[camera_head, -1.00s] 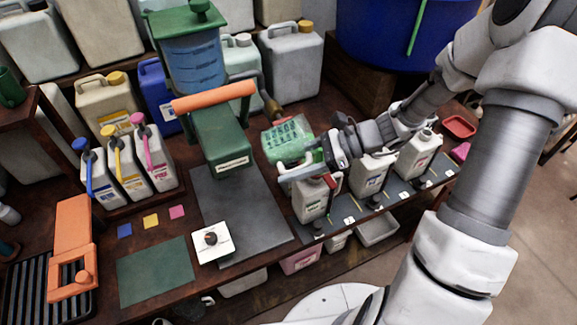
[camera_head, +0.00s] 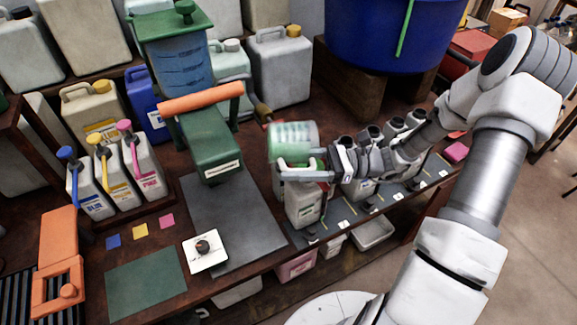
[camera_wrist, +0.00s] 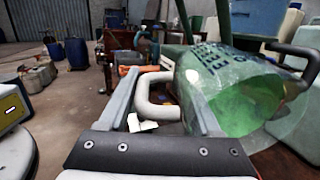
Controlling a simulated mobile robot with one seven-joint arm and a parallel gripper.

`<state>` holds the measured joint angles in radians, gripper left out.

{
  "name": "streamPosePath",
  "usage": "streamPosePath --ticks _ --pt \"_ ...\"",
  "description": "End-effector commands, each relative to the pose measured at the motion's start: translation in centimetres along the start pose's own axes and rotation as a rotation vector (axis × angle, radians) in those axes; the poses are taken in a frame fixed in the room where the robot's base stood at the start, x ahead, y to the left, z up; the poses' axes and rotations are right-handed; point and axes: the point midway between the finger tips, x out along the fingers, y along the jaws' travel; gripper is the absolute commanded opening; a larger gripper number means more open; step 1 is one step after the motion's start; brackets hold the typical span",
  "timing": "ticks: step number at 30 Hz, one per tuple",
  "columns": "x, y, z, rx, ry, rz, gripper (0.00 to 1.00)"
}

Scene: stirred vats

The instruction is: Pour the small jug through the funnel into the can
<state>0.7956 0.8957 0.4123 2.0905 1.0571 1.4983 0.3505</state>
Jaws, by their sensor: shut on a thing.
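The small jug (camera_head: 293,140) is see-through and green-tinted with dark markings and a pale handle. My gripper (camera_head: 318,166) is shut on that handle. The jug is held tilted, well over on its side, above and behind the nearest white can (camera_head: 304,206). In the wrist view the jug (camera_wrist: 232,85) fills the right side, and its handle (camera_wrist: 147,100) lies between the fingers. I see no clear stream of liquid. The can's top is partly hidden by my gripper and the jug's handle. I cannot make out the funnel clearly.
More white cans stand to the right along the table edge, largely hidden by my gripper. A green press with an orange handle (camera_head: 201,97) stands to the left. A dark mat (camera_head: 235,215) holds a white square (camera_head: 205,251). A blue vat (camera_head: 385,35) is behind.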

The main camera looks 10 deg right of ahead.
Motion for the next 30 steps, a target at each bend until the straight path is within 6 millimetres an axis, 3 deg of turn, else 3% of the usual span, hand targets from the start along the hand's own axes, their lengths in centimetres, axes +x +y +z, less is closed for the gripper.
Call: streamPosePath --ticks 18,30 --pt "-1.7 -0.1 1.4 0.012 -0.273 0.006 0.00" --pt "-2.0 -0.1 1.7 0.014 -0.319 0.006 0.00"
